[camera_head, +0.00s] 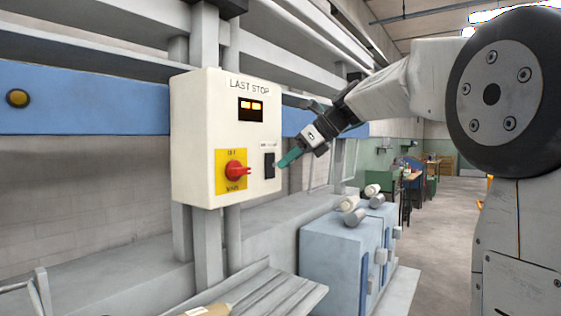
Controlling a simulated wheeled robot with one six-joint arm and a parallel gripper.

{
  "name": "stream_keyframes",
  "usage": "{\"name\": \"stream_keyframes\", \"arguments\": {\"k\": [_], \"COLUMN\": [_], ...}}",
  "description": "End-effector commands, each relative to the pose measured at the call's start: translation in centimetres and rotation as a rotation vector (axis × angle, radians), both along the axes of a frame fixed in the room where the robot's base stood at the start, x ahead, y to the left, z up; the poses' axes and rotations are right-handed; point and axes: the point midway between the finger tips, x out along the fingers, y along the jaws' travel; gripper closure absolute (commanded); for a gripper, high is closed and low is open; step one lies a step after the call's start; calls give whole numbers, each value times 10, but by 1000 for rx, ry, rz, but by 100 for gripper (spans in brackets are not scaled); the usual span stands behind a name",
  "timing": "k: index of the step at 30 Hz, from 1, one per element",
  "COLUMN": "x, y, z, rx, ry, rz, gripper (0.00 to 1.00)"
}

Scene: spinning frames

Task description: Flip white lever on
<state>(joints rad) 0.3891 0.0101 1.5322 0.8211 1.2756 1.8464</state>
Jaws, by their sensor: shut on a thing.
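A white control box (205,180) marked "LAST STOP" is fixed to grey posts. A narrow black switch plate (269,166) is on the right part of its front, with small lettering above it that is too small to read. My gripper (284,161) reaches in from the right, its teal fingertips at the right edge of this plate. The fingers are shut on the white lever, which they hide, so its position cannot be told. A red rotary knob (236,171) on a yellow plate (224,186) is left of the switch.
A small display (251,110) glows orange above the switch. A blue rail (90,98) runs behind the box. Below right stands a pale blue cabinet (335,262) with metal rollers on top. A metal ledge (270,292) lies below the box. Open floor lies at right.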

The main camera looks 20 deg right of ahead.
Motion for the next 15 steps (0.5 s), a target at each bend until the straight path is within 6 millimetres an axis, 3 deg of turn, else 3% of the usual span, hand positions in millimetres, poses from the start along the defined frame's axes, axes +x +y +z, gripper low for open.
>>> {"name": "stream_keyframes", "arguments": {"k": [7,8,9,15], "x": [0,0,0,0], "y": [0,0,0,2], "z": [2,2,2,1], "rx": [-1,-1,-1,0], "ry": [-6,-6,-6,-4], "rz": [-1,-1,-1,1], "gripper": [100,71,60,57]}}
